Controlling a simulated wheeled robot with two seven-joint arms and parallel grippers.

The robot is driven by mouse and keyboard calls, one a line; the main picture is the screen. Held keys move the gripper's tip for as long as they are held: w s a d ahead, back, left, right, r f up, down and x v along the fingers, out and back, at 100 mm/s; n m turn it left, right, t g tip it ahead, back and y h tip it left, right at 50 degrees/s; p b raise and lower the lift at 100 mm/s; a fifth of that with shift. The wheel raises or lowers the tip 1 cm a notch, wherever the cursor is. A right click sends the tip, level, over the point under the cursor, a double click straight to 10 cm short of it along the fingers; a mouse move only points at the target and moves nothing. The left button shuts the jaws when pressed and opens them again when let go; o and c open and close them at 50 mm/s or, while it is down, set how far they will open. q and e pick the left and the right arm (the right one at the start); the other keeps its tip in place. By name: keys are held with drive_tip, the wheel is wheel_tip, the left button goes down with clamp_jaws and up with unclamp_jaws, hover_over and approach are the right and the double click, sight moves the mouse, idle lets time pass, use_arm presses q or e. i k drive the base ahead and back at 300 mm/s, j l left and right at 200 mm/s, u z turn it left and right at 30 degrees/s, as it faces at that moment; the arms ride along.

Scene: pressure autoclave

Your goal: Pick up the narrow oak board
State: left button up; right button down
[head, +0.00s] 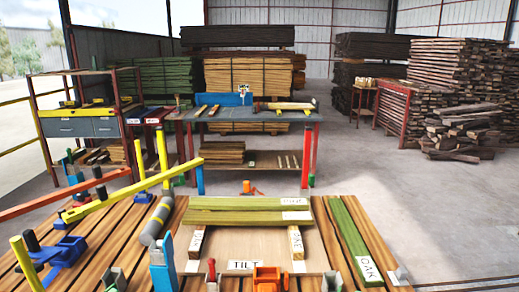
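I cannot tell for sure which is the narrow oak board. More green-tinted boards (240,210) lie crosswise on two light wooden bearers (297,243), with white labels at their right ends that are too small to read surely. Neither of my grippers can be made out in the head view.
A panel marked TILT (245,265) lies at the bench front. Yellow and orange bar clamps (130,195) and a grey cylinder (156,220) crowd the left. An orange fitting (268,279) and a blue one (163,268) stand at the front.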

sight(370, 277)
drive_tip(key=i+l, duration=0.1)
drive_tip(key=l, duration=0.35)
drive_tip(key=i+l+z, duration=0.1)
drive_tip(key=l, duration=0.35)
drive_tip(key=i+l+z, duration=0.1)
drive_tip(key=l, duration=0.35)
drive_tip(key=i+l, duration=0.2)
drive_tip(key=l, duration=0.25)
drive_tip(key=i+l+z, duration=0.1)
drive_tip(key=l, duration=0.35)
drive_tip(key=i+l, duration=0.15)
drive_tip(key=l, duration=0.25)
drive_tip(key=i+l+z, duration=0.1)
drive_tip(key=l, duration=0.35)
drive_tip(key=i+l+z, duration=0.1)
drive_tip(key=i+l, duration=0.15)
drive_tip(key=l, duration=0.15)
